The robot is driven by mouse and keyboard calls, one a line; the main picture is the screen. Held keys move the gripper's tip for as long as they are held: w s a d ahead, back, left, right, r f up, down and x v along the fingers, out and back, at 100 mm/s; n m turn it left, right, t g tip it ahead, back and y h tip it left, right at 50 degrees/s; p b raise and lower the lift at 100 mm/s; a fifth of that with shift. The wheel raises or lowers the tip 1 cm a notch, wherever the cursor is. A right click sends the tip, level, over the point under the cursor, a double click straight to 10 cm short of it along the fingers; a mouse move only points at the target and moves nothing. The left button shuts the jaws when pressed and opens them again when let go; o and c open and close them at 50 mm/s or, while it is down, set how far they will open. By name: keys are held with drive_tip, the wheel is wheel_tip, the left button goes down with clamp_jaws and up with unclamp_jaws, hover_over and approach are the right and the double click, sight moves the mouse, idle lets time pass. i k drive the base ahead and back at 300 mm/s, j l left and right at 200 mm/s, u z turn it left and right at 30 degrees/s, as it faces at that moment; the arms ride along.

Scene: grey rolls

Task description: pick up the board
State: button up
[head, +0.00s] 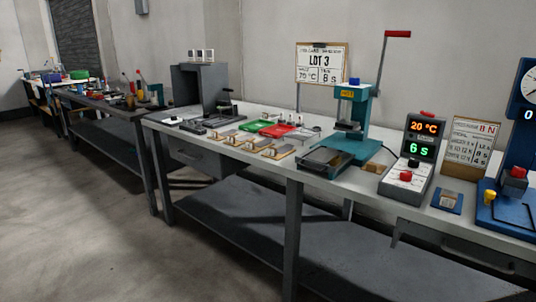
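Several small flat pieces, tan with metal-looking tops, lie in a row along the front of the near bench; one of these board-like pieces (277,152) is at the right of the row. A clipboard-like sign (321,63) reading "LOT 3" stands behind them. I cannot tell which of these is the task's board. My gripper is not in view.
A teal press (354,125) with a red lever stands on the bench (225,158), right of green (251,126) and red (276,130) trays. A controller (411,160) shows 20 °C and 6 s. A blue dial device (519,190) is far right. The floor (85,235) at left is clear.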

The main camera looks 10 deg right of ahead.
sight(233, 142)
drive_tip(key=i+z, duration=0.15)
drive_tip(key=i, duration=0.65)
drive_tip(key=i+z, duration=0.15)
drive_tip(key=i, duration=0.65)
drive_tip(key=i+j+z, duration=0.2)
drive_tip(key=i, duration=0.6)
drive_tip(key=l, duration=0.1)
